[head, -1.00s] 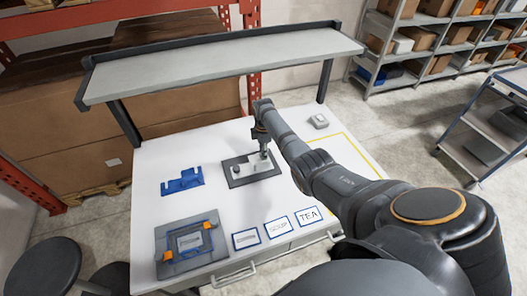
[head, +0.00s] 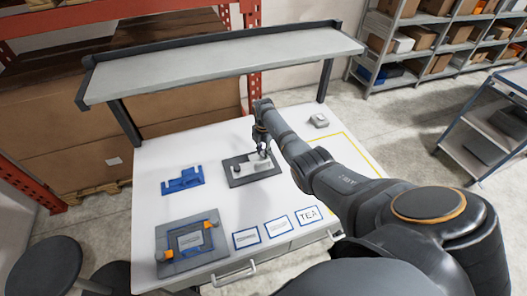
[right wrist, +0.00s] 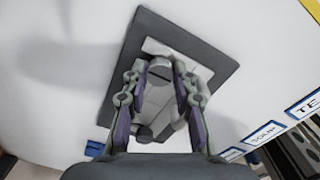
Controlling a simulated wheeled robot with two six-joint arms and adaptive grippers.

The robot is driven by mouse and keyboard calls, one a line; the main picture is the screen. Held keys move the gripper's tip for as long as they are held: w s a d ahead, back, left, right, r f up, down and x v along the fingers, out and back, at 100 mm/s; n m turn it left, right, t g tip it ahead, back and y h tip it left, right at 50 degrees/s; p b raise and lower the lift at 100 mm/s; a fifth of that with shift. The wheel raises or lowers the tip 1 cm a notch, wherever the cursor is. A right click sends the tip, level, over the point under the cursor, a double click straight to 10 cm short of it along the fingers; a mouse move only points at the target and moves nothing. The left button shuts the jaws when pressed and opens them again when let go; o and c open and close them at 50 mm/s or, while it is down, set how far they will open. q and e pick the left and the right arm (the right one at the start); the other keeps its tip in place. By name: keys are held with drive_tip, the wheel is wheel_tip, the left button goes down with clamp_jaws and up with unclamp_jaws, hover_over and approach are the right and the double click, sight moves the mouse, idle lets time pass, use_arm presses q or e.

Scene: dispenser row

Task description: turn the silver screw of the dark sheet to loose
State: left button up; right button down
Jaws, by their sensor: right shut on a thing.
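The dark sheet (head: 240,181) lies flat on the white table and bears a pale grey piece (head: 250,168); it also shows in the right wrist view (right wrist: 140,38). The silver screw (right wrist: 160,73) has a round grey head and sits between my right fingertips. My right gripper (head: 262,154) comes down over the sheet's far right part and is shut on the screw; its two fingers also show in the right wrist view (right wrist: 159,80). The fingers partly cover the screw. A dark round knob (right wrist: 145,131) stands nearer the palm. My left gripper is not in view.
A blue bracket (head: 182,181) lies left of the sheet. A grey fixture (head: 168,268) with orange parts is at the front left. Cards, one reading TEA (head: 309,215), line the front edge. A raised shelf (head: 220,65) spans the table's back.

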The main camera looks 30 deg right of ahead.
sight(263, 153)
drive_tip(key=shift+s+a+f, duration=0.15)
drive_tip(key=shift+s+f, duration=0.15)
drive_tip(key=shift+f, duration=0.05)
drive_tip(key=c, duration=1)
unclamp_jaws()
drive_tip(key=shift+w+r, duration=0.1)
drive_tip(key=shift+w, duration=0.05)
drive_tip(key=shift+c, duration=0.2)
drive_tip(key=shift+w+r, duration=0.1)
drive_tip(key=shift+r, duration=0.05)
wheel_tip(263, 153, up, 12)
